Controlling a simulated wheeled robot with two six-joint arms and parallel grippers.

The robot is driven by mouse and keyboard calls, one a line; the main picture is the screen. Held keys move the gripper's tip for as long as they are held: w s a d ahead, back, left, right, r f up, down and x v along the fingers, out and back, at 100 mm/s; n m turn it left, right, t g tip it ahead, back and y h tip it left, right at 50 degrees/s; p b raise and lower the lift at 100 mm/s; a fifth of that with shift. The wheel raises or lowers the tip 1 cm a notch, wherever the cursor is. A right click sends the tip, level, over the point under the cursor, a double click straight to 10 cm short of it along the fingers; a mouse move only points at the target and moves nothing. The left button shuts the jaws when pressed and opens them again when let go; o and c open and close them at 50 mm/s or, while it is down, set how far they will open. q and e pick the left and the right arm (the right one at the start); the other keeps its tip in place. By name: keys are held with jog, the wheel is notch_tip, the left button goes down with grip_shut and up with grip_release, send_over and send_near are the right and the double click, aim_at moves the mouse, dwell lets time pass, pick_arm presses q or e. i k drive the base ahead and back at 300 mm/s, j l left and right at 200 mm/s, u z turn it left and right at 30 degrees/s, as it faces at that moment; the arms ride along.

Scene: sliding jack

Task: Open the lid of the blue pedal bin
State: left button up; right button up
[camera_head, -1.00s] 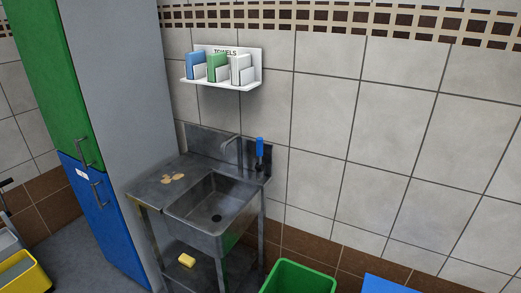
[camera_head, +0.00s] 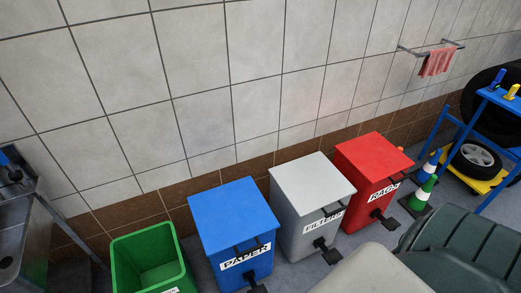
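The blue pedal bin (camera_head: 234,222) stands against the tiled wall in the lower middle of the head view. Its flat blue lid lies shut on top. A white label reading PAPER (camera_head: 245,258) is on its front, with a dark handle bar above it. A black pedal (camera_head: 257,289) sticks out low at the front, cut by the bottom edge of the picture. Neither of my grippers shows in this view.
An open green bin (camera_head: 150,262) stands left of the blue bin. A grey FILTERS bin (camera_head: 311,196) and a red RAGS bin (camera_head: 371,166) stand to its right, lids shut. A sink (camera_head: 14,235) is at far left, a blue cart (camera_head: 497,105) at right.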

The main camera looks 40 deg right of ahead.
aim_at(229, 216)
jog(key=z, duration=0.95)
